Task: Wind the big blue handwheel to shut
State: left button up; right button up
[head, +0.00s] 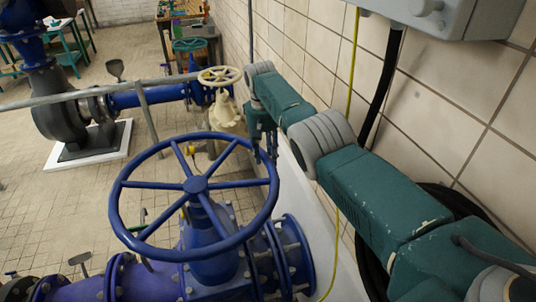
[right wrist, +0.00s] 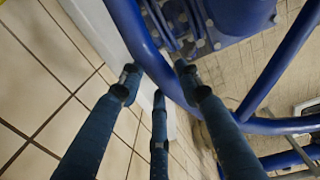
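The big blue handwheel (head: 125,217) has a round rim and several spokes meeting at a hub (head: 195,184). It stands on a blue valve body (head: 213,250) in the front middle of the head view. My right gripper (head: 263,152) points down at the rim's far right side, near the wall. In the right wrist view, my right gripper (right wrist: 158,80) has its teal fingers spread apart. The blue rim (right wrist: 133,30) runs close by the fingertips, and one finger overlaps it. I cannot tell whether they touch. My left gripper is not in view.
A cream handwheel (head: 220,76) on a cream valve stands just beyond. A tiled wall (head: 450,90) runs close along the right, with a grey box (head: 440,15) and cables. A grey rail (head: 100,92) crosses behind the wheel. Open tiled floor (head: 50,215) lies to the left.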

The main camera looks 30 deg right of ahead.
jog(key=o, duration=0.4)
jog(key=shift+d+r, duration=0.1)
notch_tip(320, 180, up, 12)
jog(key=shift+a, duration=0.45)
